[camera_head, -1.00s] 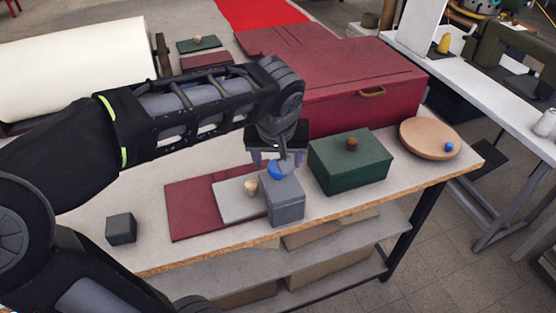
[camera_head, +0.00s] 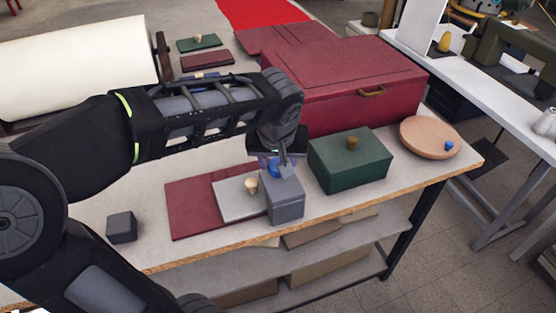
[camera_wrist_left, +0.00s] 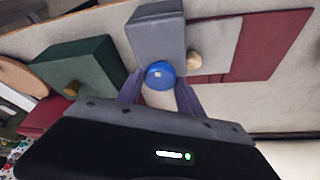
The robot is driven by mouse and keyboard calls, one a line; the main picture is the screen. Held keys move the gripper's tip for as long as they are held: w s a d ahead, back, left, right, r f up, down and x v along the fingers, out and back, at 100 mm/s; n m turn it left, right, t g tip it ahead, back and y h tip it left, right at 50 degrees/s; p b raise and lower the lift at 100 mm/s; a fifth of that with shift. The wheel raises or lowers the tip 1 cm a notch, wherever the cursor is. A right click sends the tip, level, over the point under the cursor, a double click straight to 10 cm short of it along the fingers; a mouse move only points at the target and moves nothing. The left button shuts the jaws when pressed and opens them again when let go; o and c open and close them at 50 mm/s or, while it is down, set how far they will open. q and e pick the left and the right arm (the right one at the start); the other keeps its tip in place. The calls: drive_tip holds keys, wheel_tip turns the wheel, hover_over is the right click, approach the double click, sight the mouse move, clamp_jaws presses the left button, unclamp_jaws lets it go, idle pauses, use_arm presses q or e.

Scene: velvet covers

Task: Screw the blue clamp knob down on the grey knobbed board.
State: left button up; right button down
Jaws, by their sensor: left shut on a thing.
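The blue clamp knob (camera_wrist_left: 160,74) is round and sits between the two fingers of my left gripper (camera_wrist_left: 159,92), which is shut on it. The knob also shows in the head view (camera_head: 275,168), partly covered by a finger, at the back upper edge of a grey block (camera_head: 284,198). The grey knobbed board (camera_head: 236,208) lies flat beside the block, with a pale wooden knob (camera_head: 251,186) on it. It overlaps a maroon board (camera_head: 190,208). Whether the block touches the grey board is hard to tell. My right gripper is not in view.
A green box (camera_head: 350,165) with a brown knob stands close right of the grey block. A large maroon chest (camera_head: 345,90) stands behind. A small dark cube (camera_head: 121,227) sits near the front left table edge.

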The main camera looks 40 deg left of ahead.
use_arm(q)
drive_tip(key=c, duration=0.4)
drive_tip(key=shift+c, duration=0.2)
drive_tip(key=shift+m, duration=0.3)
drive_tip(key=shift+m+h+b, duration=0.3)
drive_tip(key=shift+m+h, duration=0.2)
drive_tip(key=shift+m, duration=0.3)
drive_tip(key=m+h, duration=0.1)
drive_tip(key=m, duration=0.2)
drive_tip(key=shift+a+t, duration=0.15)
drive_tip(key=shift+t, duration=0.25)
drive_tip(key=m+h+b, duration=0.1)
drive_tip(key=m+h, duration=0.1)
drive_tip(key=m, duration=0.3)
drive_tip(key=shift+a+m, duration=0.15)
drive_tip(key=shift+m, duration=0.15)
drive_tip(key=o, duration=1.3)
